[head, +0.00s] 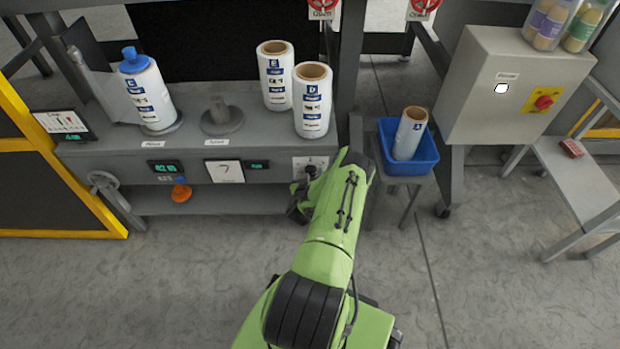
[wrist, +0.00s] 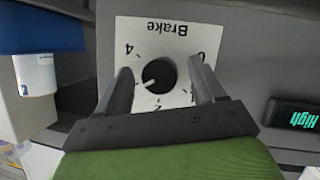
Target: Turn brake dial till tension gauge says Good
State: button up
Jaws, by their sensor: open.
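The brake dial (wrist: 160,75) is a round black knob on a white plate (wrist: 180,28) marked "Brake", which appears upside down in the wrist view. Its white pointer mark faces lower left in the picture, between the 2 and the 4. My gripper (wrist: 161,66) is open, with one finger on each side of the knob. My gripper (head: 303,192) is partly hidden by my arm there.
A blue bin (head: 424,163) holding a roll stands on a stool right of the dial. Rolls D (head: 312,112) and E (head: 274,88) stand on the bench above. A grey cabinet (head: 485,110) is further right. The floor in front is clear.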

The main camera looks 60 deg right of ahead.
jog(key=c, duration=1.1)
jog(key=shift+o, duration=0.2)
jog(key=p, duration=0.2)
jog(key=n+p, duration=0.1)
jog(key=p, duration=0.1)
jog(key=shift+w+a+r+n+g+h, duration=0.1)
jog(key=shift+a+r+n+g+h, duration=0.05)
jog(key=shift+r+n+g+h, duration=0.2)
jog(key=shift+f+n+g+h+p, duration=0.45)
jog(key=shift+n+h+p, duration=0.1)
jog(key=shift+n+p, duration=0.4)
jog(key=o, duration=1.1)
jog(key=shift+c, duration=0.2)
